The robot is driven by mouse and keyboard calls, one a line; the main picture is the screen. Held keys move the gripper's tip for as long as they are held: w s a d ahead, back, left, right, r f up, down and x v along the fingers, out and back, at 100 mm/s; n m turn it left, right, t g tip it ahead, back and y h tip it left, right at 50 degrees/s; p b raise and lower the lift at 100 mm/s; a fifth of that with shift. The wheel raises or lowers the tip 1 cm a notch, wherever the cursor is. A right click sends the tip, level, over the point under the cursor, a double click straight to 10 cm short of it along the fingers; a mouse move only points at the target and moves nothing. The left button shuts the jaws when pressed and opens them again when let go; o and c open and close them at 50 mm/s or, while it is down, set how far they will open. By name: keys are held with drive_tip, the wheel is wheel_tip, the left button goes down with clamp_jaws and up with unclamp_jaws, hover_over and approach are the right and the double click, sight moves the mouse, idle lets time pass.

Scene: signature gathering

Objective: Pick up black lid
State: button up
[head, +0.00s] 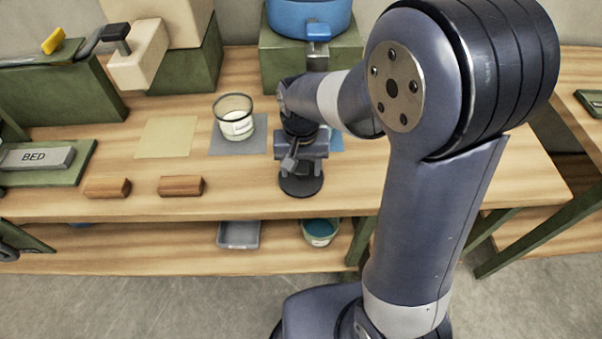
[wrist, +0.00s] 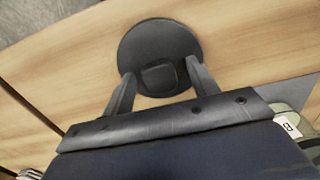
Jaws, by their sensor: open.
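The black lid (head: 301,187) is a flat round disc lying on the wooden table near its front edge. In the wrist view the lid (wrist: 150,38) shows a squarish knob on its near side. My gripper (head: 298,168) points down over the lid. In the wrist view my gripper (wrist: 160,76) is open, with one finger on each side of the knob. A gap shows beside the knob, and nothing is held. In the head view my gripper hides the lid's far part. I cannot tell how high the fingertips are above the table.
A clear jar with a white label (head: 235,121) stands on a grey mat (head: 217,143) behind and left of the lid. A yellowish square (head: 167,138) and two brown blocks (head: 107,187) (head: 181,186) lie further left. A green stand (head: 345,55) with a blue pot (head: 308,15) is behind.

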drive_tip(key=shift+c, duration=0.2)
drive_tip(key=c, duration=1)
